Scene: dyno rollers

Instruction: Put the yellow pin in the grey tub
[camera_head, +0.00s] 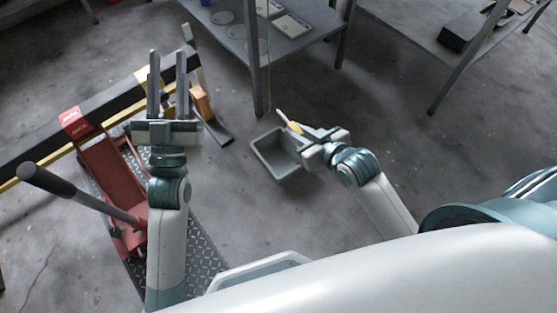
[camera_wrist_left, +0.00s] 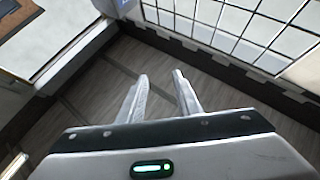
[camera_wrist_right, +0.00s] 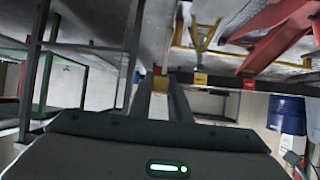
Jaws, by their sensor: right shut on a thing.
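The yellow pin (camera_head: 296,128) is held between the fingers of my right gripper (camera_head: 287,121), which is shut on it. The grey tub (camera_head: 262,165) is an open rectangular bin on the floor, and the right gripper and pin are over its right part in the head view, partly covering it.
A red floor jack (camera_head: 112,180) with a long dark handle stands at the left on a patterned metal plate (camera_head: 202,250). A black and yellow beam (camera_head: 60,140) runs behind it. Grey tables (camera_head: 300,40) stand at the back. Concrete floor around the tub is clear.

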